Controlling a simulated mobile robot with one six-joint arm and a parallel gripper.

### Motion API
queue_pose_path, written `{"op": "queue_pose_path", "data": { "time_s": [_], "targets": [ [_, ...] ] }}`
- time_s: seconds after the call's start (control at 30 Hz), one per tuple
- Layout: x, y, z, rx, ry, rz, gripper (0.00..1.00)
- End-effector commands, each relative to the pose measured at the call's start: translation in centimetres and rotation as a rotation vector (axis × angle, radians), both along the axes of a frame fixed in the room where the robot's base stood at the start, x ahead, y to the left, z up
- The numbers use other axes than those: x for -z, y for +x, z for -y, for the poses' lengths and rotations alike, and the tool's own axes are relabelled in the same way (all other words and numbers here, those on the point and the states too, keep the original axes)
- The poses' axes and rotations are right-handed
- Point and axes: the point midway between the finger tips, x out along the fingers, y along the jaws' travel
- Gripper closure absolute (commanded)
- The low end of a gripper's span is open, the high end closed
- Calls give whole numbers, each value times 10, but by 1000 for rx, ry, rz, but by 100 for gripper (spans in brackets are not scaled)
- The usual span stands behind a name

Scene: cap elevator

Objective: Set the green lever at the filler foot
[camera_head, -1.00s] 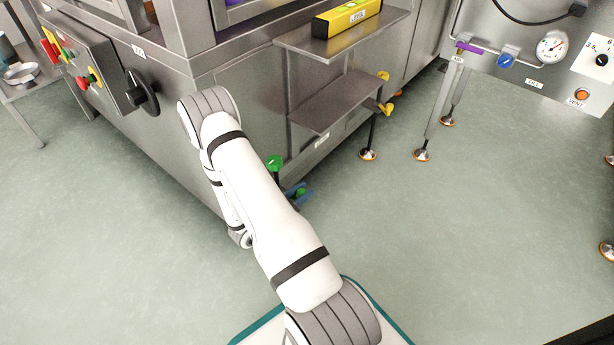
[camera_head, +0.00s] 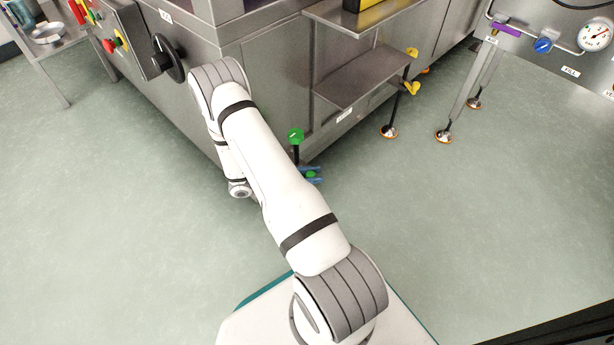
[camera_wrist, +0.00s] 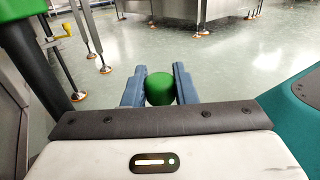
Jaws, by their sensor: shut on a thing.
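The green lever is at the lower corner of the steel cabinet. Its green top (camera_head: 296,135) sits on a dark upright stem, and its rounded green end (camera_head: 311,174) is low, near the floor. My gripper (camera_head: 314,175) has its blue fingers on either side of that green end. In the wrist view the green end (camera_wrist: 160,89) sits between the two blue fingers (camera_wrist: 160,92), which are closed against it. A large green part (camera_wrist: 30,40) fills the upper left of the wrist view. The link between top and end is mostly hidden.
The steel cabinet (camera_head: 270,90) stands right beside my arm, with a black handwheel (camera_head: 168,58) on its left face. A shelf (camera_head: 360,78) juts out above the lever's right. Yellow levers (camera_head: 411,88) and orange-ringed feet (camera_head: 389,132) stand farther right. The floor (camera_head: 480,220) in front is clear.

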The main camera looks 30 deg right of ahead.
Motion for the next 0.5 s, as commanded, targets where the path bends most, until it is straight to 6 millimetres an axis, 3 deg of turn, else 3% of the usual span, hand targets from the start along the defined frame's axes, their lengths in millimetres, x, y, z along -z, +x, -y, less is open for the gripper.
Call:
{"op": "queue_pose_path", "data": {
  "time_s": [0.3, 0.33, 0.5],
  "targets": [
    [2, -8, 0, 18, 1, -14, 100],
    [2, -8, 0, 18, 1, -14, 74],
    [2, -6, 0, 16, 1, -12, 60]
  ]
}}
